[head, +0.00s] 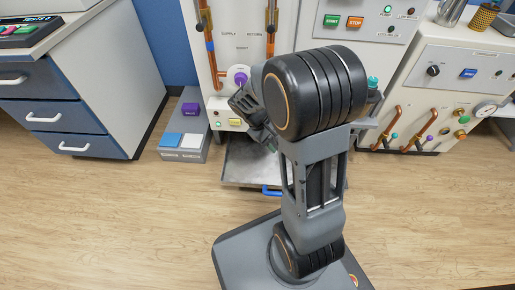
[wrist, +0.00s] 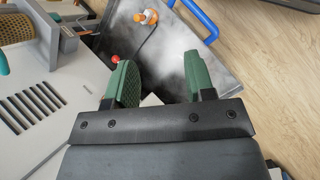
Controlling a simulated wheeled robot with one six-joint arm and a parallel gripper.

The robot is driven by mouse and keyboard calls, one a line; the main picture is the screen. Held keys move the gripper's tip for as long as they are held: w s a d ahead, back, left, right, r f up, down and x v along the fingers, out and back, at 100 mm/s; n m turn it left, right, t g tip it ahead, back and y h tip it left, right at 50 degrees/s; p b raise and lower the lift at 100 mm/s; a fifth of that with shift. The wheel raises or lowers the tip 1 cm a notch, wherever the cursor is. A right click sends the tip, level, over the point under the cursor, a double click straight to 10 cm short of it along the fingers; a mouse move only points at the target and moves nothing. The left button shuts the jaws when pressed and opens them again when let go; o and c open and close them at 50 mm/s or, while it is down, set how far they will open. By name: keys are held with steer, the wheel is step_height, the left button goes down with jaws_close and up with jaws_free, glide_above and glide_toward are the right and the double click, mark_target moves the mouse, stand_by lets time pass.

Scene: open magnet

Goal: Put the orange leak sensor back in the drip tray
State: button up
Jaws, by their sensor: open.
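The drip tray (head: 240,170) is a grey metal tray on the floor under the middle cabinet, with a blue handle at its front. Its worn grey inside also fills much of the wrist view (wrist: 170,52). An orange and white piece (wrist: 147,16), which looks like the leak sensor, lies in the tray near the handle, with a dark cord running from it. My gripper (wrist: 160,78) is open, its green-padded fingers apart over the tray. The orange piece is beyond the fingertips, not between them. In the head view my arm hides most of the gripper and the orange piece.
A red ball-like knob (wrist: 115,59) shows beside the left finger. A pale cabinet panel with slots (wrist: 40,110) is close on the left. A grey box (head: 186,135) with blue, white and purple pads stands left of the tray. Wood floor (head: 420,220) is clear in front.

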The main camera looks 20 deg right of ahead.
steer(key=s+a+r+m+t+y, duration=0.3)
steer(key=s+a+r+t+y, duration=0.2)
steer(key=a+r, duration=0.3)
steer(key=shift+s+a+r+t, duration=0.2)
steer(key=shift+s+a+t, duration=0.4)
steer(key=shift+s+a, duration=0.15)
